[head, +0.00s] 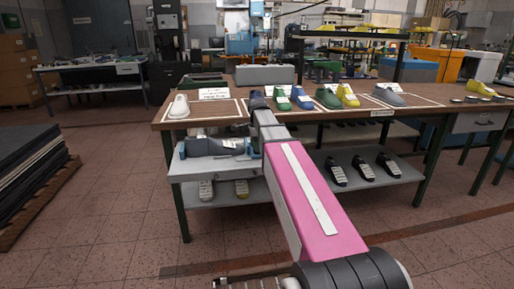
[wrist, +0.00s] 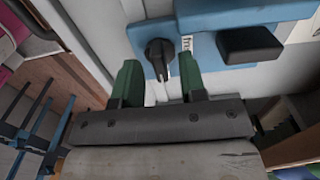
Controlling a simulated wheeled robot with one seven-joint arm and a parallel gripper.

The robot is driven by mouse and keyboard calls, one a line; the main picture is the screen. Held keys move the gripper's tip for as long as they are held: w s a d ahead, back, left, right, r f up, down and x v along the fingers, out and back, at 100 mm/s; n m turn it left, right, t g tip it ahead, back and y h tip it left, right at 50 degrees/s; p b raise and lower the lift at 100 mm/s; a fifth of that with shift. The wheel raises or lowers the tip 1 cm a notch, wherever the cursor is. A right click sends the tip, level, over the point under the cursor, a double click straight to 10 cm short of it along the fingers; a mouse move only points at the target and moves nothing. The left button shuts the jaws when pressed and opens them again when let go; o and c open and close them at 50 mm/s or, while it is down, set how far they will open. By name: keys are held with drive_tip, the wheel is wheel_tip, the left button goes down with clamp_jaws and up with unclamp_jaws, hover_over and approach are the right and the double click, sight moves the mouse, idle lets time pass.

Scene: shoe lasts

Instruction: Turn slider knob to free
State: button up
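The black slider knob (wrist: 159,57) shows in the wrist view, on a light blue plate on a pale surface. Its pointed end is turned toward the lower part of the picture. A small white label (wrist: 187,43) with dark lettering sits just right of it, only partly readable. My gripper (wrist: 159,66) is open, with one green finger to the left of the knob and one to the right. Gaps show between the knob and both fingers; I cannot tell how deep the fingers reach around it. The knob cannot be made out in the head view, where my arm crosses the workbench.
A black block-like handle (wrist: 250,45) sticks out right of the knob, close to the right finger. In the head view, the wooden workbench (head: 228,108) carries several coloured shoe lasts, with more on the lower shelf (head: 385,170). Open tiled floor lies in front.

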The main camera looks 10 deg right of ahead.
drive_tip(key=shift+f, duration=0.45)
clamp_jaws()
